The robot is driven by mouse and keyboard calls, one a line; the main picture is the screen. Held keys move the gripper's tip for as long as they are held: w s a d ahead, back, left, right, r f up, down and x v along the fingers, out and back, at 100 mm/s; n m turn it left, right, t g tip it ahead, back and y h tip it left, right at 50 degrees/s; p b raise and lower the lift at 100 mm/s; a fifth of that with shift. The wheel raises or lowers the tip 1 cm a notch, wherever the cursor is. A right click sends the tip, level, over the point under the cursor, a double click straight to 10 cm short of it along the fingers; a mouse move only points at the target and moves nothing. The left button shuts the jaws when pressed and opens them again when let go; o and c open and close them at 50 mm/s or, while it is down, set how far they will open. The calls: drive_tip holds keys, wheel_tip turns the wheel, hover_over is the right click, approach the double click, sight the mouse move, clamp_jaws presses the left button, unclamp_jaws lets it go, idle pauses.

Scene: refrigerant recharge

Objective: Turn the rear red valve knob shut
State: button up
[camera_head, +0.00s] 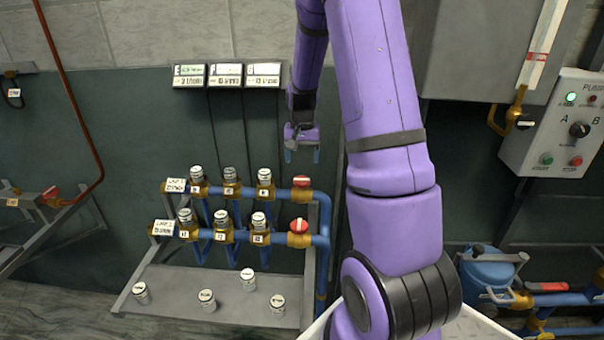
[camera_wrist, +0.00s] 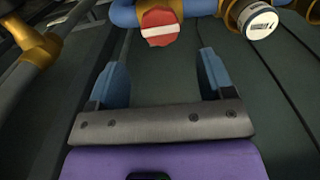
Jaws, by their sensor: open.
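The rear red valve knob (camera_head: 301,182) sits at the right end of the back blue pipe, with a white bar across its red face. A red knob with a white bar also shows at the top of the wrist view (camera_wrist: 159,27), beyond the fingertips. A second red knob (camera_head: 299,225) sits on the front pipe. My gripper (camera_head: 302,156) is above and behind the rear knob in the head view. In the wrist view its two blue fingers (camera_wrist: 160,75) are spread with nothing between them. They do not touch the knob.
Several white-capped valves stand on the two blue pipes (camera_head: 326,232) left of the knobs. Loose white caps lie on the grey shelf (camera_head: 180,285) below. A control box (camera_head: 560,125) hangs at right. A blue tank (camera_head: 487,272) stands at lower right.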

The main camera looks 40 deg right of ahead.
sight(302, 179)
wheel_tip(302, 179, down, 7)
drive_tip(key=c, duration=0.9)
drive_tip(key=m, duration=0.4)
drive_tip(key=shift+m, duration=0.3)
drive_tip(key=m, duration=0.4)
drive_tip(key=shift+w, duration=0.1)
drive_tip(key=shift+m, duration=0.3)
